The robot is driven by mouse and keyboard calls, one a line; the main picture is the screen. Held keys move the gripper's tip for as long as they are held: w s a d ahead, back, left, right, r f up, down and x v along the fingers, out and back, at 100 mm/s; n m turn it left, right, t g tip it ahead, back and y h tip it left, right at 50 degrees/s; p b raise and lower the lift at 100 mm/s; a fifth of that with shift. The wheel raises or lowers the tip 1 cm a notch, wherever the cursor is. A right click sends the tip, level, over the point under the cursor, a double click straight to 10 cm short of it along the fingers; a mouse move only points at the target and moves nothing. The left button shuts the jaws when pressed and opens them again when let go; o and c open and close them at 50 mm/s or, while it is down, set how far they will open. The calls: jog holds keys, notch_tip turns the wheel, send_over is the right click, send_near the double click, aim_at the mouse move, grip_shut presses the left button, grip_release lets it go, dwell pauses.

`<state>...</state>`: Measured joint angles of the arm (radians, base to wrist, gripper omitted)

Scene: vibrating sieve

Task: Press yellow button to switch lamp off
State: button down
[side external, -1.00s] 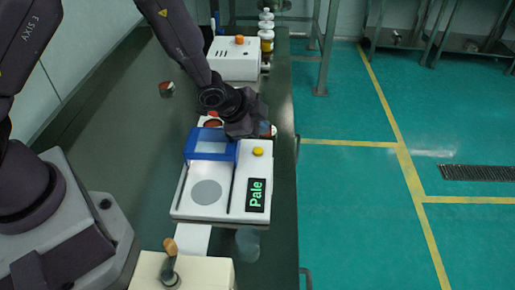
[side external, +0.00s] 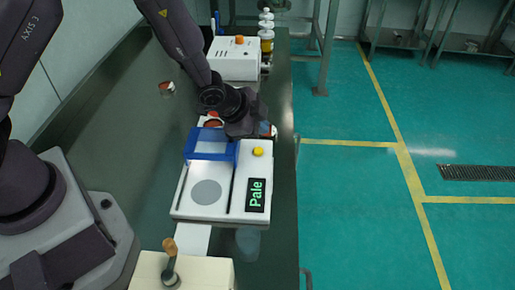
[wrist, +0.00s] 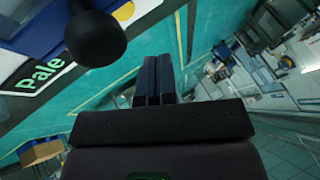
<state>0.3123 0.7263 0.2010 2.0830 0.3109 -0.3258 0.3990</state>
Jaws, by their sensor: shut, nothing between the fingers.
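The yellow button (side external: 258,152) sits on top of a white device (side external: 246,219), at its upper right corner. The device has a dark display (side external: 257,195) with green letters reading "Pale"; the display also shows in the wrist view (wrist: 40,75). My gripper (side external: 264,130) is just behind the button in the side view, and a gap seems to separate them. In the wrist view its two dark fingers (wrist: 155,82) are together and empty. I cannot clearly tell which part is the lamp.
A blue frame with a pale panel (side external: 211,145) stands on the device, left of the button. Another white box with an orange knob (side external: 239,40) and several bottles (side external: 266,30) are at the back. A cream box with a lever (side external: 190,270) is in front. The bench's left side is mostly clear.

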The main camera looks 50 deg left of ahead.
aim_at(260, 151)
notch_tip(260, 151, up, 5)
jog(key=shift+w+f, duration=0.1)
jog(key=shift+w, duration=0.05)
dwell(0.4)
jog(key=shift+f, duration=4.4)
jog(key=shift+f, duration=0.4)
